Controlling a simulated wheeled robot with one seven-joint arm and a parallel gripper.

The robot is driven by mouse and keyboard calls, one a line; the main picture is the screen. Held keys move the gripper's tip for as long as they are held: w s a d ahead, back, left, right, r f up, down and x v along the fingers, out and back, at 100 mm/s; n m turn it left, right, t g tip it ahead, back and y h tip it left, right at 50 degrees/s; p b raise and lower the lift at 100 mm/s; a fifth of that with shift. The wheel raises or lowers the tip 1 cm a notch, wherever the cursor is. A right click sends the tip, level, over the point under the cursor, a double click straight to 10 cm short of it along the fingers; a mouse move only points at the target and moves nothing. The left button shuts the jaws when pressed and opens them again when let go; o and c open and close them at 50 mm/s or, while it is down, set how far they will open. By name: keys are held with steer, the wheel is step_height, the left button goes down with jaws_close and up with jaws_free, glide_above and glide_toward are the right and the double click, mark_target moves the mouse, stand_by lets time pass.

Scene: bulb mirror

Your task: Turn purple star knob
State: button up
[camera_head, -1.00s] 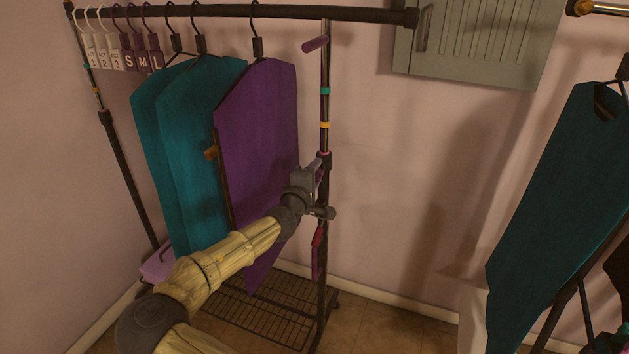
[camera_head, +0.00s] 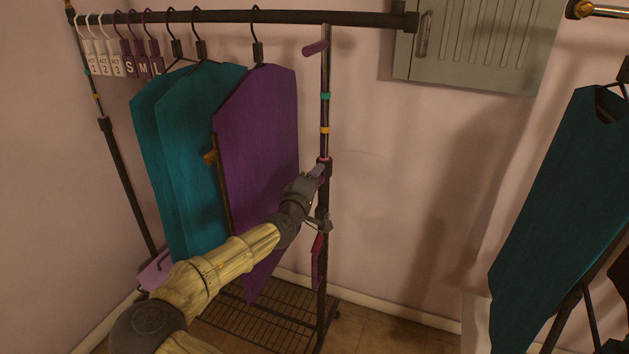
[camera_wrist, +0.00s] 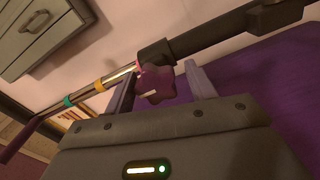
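The purple star knob (camera_wrist: 155,84) is on the rack's upright post, beside the black collar, in the wrist view. My gripper (camera_wrist: 160,88) has one finger on each side of the knob, with a visible gap at the right finger. The fingers look open around the knob. In the head view my gripper (camera_head: 318,172) is at the right post (camera_head: 325,110) of the clothes rack, just below the pink ring. The knob is not clearly seen there, as my gripper covers that spot.
A purple garment panel (camera_head: 258,120) and teal panels (camera_head: 185,150) hang just left of my gripper. A red-pink handle (camera_head: 318,243) is lower on the post. A grey cabinet (camera_head: 475,45) is on the wall. Another teal panel (camera_head: 550,215) hangs at right. The wall between is clear.

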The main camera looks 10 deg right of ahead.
steer(key=shift+o, duration=0.2)
steer(key=shift+r, duration=0.1)
steer(key=v, duration=1.7)
steer(key=shift+s+a, duration=0.1)
